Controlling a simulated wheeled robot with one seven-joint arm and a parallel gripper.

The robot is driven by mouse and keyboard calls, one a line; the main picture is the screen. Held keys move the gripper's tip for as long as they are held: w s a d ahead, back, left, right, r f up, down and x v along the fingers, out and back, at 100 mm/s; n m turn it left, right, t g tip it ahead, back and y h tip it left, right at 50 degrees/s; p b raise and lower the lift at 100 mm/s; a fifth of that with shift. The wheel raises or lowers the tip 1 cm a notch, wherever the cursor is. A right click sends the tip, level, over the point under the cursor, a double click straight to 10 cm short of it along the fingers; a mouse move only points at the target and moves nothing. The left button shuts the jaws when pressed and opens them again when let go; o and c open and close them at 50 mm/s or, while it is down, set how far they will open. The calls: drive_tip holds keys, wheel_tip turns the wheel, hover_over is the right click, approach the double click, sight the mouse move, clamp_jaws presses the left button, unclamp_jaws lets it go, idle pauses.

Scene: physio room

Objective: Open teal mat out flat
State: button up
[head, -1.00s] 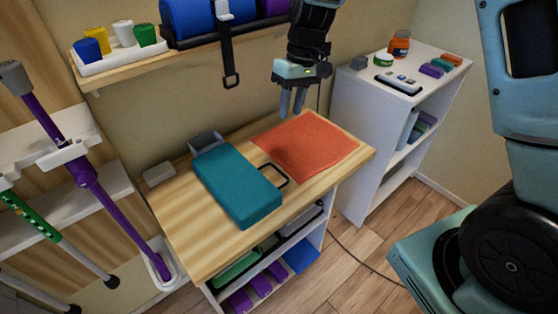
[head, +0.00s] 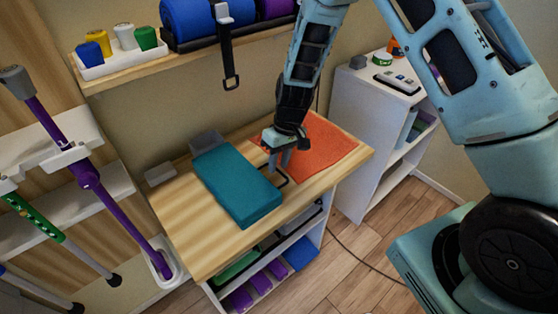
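The teal mat (head: 238,186) lies folded into a thick pad on the wooden table top (head: 205,247). A black handle (head: 284,180) sticks out from its right edge, partly hidden by my fingers. My gripper (head: 279,165) points down at this handle, just right of the mat. Its two fingers look apart, with a small gap between them. I cannot tell whether they touch the handle or straddle it.
An orange sheet (head: 325,148) lies flat at the table's right, partly behind my gripper. A grey object (head: 206,142) and a pale block (head: 160,174) sit at the back edge. A shelf (head: 180,62) with a hanging black strap (head: 229,62) is above. A white cabinet (head: 358,120) stands right.

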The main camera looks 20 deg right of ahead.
drive_tip(key=shift+f, duration=0.15)
clamp_jaws()
